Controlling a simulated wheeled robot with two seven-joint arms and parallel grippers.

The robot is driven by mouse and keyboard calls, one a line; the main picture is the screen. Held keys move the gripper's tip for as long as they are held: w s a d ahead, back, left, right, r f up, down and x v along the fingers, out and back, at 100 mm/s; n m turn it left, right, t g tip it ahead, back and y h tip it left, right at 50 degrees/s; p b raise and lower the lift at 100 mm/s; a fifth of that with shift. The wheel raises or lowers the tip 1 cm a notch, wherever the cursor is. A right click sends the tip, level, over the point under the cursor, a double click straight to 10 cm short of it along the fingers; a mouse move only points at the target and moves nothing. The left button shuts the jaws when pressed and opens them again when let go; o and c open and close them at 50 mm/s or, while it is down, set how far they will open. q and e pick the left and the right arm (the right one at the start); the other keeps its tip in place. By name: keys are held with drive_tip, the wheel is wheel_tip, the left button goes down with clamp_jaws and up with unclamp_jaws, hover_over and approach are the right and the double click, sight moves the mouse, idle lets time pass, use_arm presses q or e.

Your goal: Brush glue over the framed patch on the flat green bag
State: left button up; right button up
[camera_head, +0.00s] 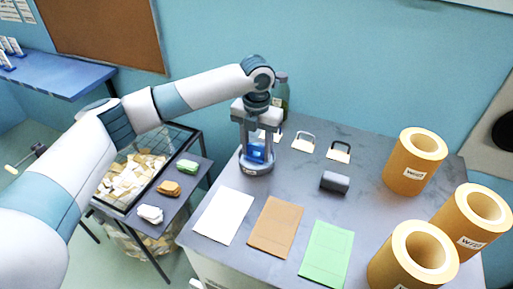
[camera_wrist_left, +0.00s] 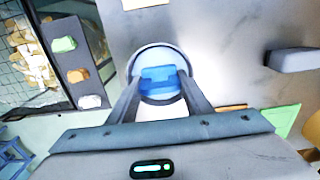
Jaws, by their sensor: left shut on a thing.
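The flat green bag (camera_head: 327,255) lies on the grey table at the front, right of the brown bag. A faint frame line shows on it; no glue is visible there. My left gripper (camera_head: 256,146) points down over a round grey pot (camera_head: 256,170) at the back left of the table. It is shut on a blue block-like handle (camera_wrist_left: 158,80), probably the brush's. The handle stands within the pot's rim. The bristles are hidden, so I cannot tell how deep they sit. In the left wrist view, the green bag (camera_wrist_left: 282,120) is partly covered. My right gripper is not in view.
A white bag (camera_head: 223,215) and a brown bag (camera_head: 275,228) lie left of the green one. A dark grey block (camera_head: 335,182) sits behind them. Large kraft rolls (camera_head: 415,161) stand at right.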

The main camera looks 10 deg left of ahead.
sight(257, 146)
use_arm(q)
drive_tip(key=shift+s+f+p, duration=0.1)
drive_tip(key=shift+f+p, duration=0.05)
drive_tip(key=shift+p, duration=0.15)
idle(1.1)
idle(0.6)
drive_tip(key=shift+r+p, duration=3.3)
drive_tip(key=shift+r, duration=0.35)
drive_tip(key=shift+f, duration=0.1)
